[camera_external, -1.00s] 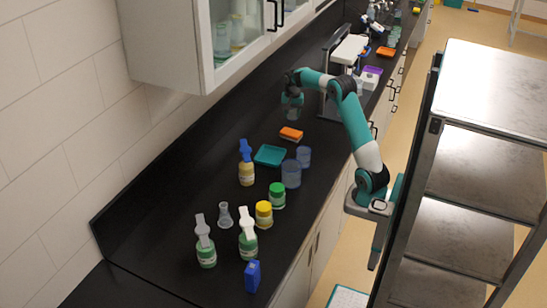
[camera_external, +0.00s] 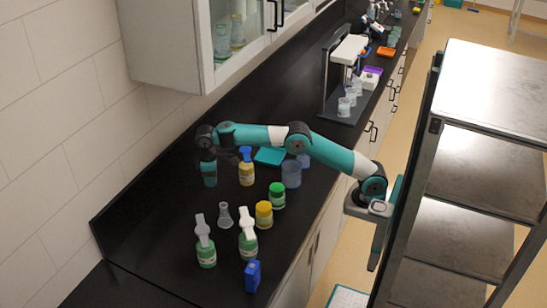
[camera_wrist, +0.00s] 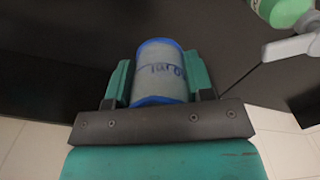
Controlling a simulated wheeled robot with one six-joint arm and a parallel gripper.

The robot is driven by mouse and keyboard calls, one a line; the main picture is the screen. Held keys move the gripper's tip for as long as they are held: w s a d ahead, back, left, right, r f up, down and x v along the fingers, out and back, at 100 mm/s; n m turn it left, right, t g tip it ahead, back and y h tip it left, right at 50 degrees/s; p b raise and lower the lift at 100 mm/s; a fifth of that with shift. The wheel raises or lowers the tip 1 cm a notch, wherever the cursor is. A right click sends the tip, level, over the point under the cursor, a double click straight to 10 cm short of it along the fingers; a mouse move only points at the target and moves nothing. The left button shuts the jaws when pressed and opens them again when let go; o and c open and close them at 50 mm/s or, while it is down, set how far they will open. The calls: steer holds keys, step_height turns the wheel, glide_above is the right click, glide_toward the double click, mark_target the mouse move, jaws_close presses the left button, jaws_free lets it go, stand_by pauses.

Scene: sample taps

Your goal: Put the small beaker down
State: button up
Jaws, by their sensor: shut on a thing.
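My gripper (camera_external: 209,178) hangs over the back-left part of the black counter, left of a yellow bottle with a blue top. In the wrist view my gripper (camera_wrist: 160,82) is shut on a small beaker (camera_wrist: 160,72), a pale grey-blue cylinder with blue rims and dark handwriting. One teal finger is on each side of it. In the external view the small beaker can hardly be told apart from the gripper, and I cannot tell if its base touches the counter.
The yellow bottle (camera_external: 246,174) stands right of my gripper. Counter left of the flask is clear.

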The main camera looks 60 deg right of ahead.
steer(key=s+a+n, duration=0.3)
steer(key=s+a, duration=0.1)
steer(key=a, duration=0.5)
glide_above(214, 238)
step_height(214, 238, down, 15)
steer(key=shift+f, duration=0.15)
steer(key=shift+f+p, duration=0.6)
steer(key=shift+f, duration=1.9)
steer(key=shift+f, duration=0.1)
steer(key=o, duration=0.9)
steer(key=shift+c, duration=0.2)
steer(key=shift+o, duration=0.2)
